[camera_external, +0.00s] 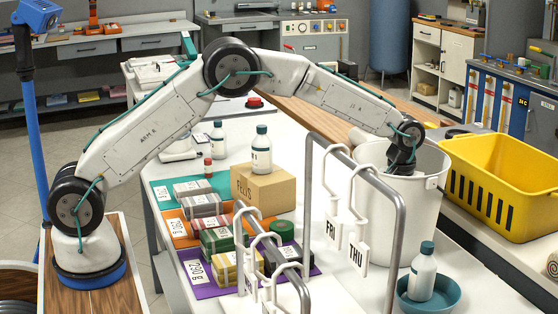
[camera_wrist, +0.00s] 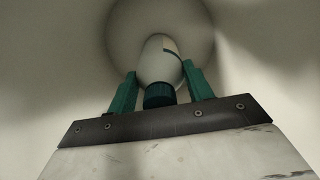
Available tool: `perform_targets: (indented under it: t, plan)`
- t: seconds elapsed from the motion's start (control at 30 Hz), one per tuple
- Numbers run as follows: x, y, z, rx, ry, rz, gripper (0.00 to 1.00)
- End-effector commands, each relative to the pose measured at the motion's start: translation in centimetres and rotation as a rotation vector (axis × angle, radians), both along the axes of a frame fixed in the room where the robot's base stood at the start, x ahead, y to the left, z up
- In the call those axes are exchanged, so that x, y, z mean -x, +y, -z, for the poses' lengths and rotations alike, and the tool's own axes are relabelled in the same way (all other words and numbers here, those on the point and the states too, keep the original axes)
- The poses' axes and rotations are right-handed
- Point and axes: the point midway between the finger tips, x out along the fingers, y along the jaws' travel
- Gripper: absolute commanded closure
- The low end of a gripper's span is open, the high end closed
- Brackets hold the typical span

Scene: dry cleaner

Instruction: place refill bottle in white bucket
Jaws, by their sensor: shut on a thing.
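The white bucket (camera_external: 385,215) stands at the right of the white table. My gripper (camera_external: 401,158) reaches down into its mouth from above, and the bucket wall hides the fingertips in the external view. In the wrist view my gripper (camera_wrist: 160,92) has its green fingers on both sides of a white bottle with a dark teal cap (camera_wrist: 160,72), shut on it. The bottle is inside the bucket, above or near the round floor (camera_wrist: 195,30); I cannot tell whether it touches. Similar teal-capped bottles stand on the cardboard box (camera_external: 261,150) and in a teal bowl (camera_external: 422,275).
A metal rail (camera_external: 403,235) with white FRI and THU tags stands just in front of the bucket. A yellow crate (camera_external: 500,190) is to its right. Bundled packs lie on coloured mats (camera_external: 160,193) at the left. Another teal-capped bottle (camera_external: 217,137) stands behind.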

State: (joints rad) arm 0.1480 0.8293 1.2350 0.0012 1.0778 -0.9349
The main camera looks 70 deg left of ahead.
Motion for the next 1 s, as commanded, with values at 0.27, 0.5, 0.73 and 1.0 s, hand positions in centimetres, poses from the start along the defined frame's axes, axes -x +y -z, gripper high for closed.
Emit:
perform_targets:
  t: [0.27,0.5,0.73,1.0]
  plan:
    - [0.0,0.0,0.2,0.000,0.000,0.000,0.84]
    - [0.0,0.0,0.2,0.000,0.000,0.000,0.27]
    - [0.0,0.0,-0.4,0.000,-0.001,0.000,0.27]
    - [-0.1,0.0,-5.4,0.001,-0.005,0.000,0.27]
